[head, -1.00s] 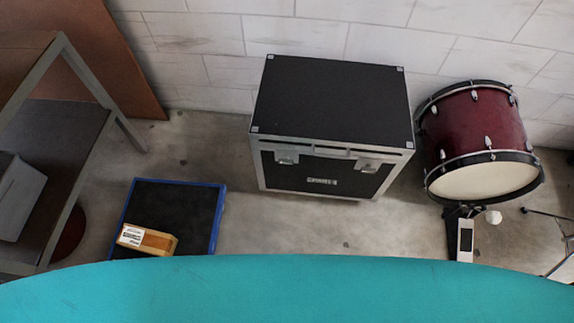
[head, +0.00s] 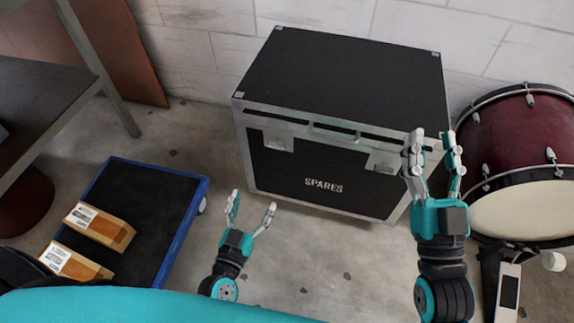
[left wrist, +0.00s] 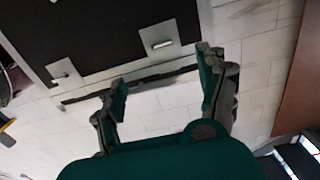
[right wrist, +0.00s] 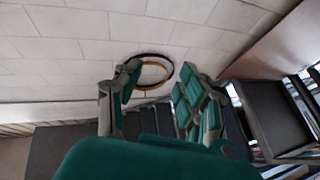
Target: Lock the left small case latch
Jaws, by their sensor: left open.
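The black case (head: 345,80) marked SPARES stands on the floor against the wall, with silver edges and its lid down. Its left latch (head: 278,139) is on the upper front; it also shows in the left wrist view (left wrist: 161,46), where the case appears inverted. Whether the latch is fastened cannot be told. My right gripper (head: 434,143) is open and empty in front of the case's right end.
A blue-edged dolly (head: 140,210) with two cardboard boxes (head: 100,226) is at the left. A red drum (head: 515,140) stands close to the case's right side, with a pedal (head: 507,290) before it. The floor before the case is clear.

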